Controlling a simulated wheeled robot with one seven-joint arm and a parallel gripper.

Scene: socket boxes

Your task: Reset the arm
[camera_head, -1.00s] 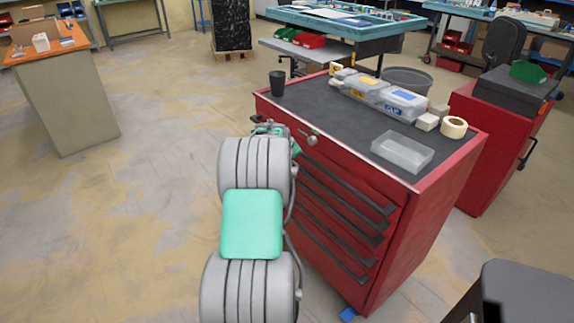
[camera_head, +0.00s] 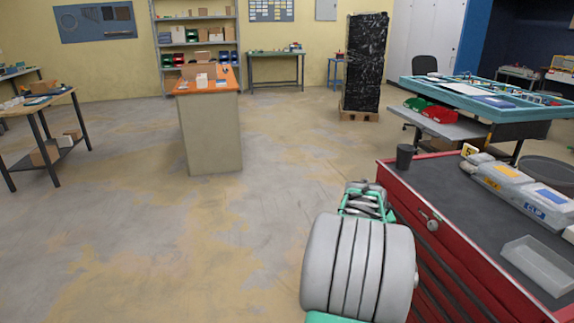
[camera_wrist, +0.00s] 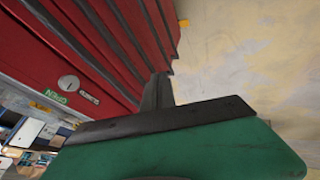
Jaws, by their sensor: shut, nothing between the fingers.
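My gripper (camera_wrist: 157,92) shows in the wrist view as a dark, narrow pair of fingers on a dark bar and green body. The fingers are together with nothing between them. In the head view, my grey and green arm reaches forward beside the left side of a red tool cabinet (camera_head: 432,225); the fingertips cannot be made out there. In the wrist view, the cabinet's red drawer front (camera_wrist: 100,50) and a round lock (camera_wrist: 68,83) are close to the gripper. I cannot tell whether anything touches.
The dark cabinet top holds a black cup (camera_head: 404,157), lidded boxes (camera_head: 520,190) and a clear tray (camera_head: 540,265). An orange-topped counter (camera_head: 213,130) stands ahead to the left. A wrapped black stack (camera_head: 364,65) is at the back. The floor left of my arm is clear.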

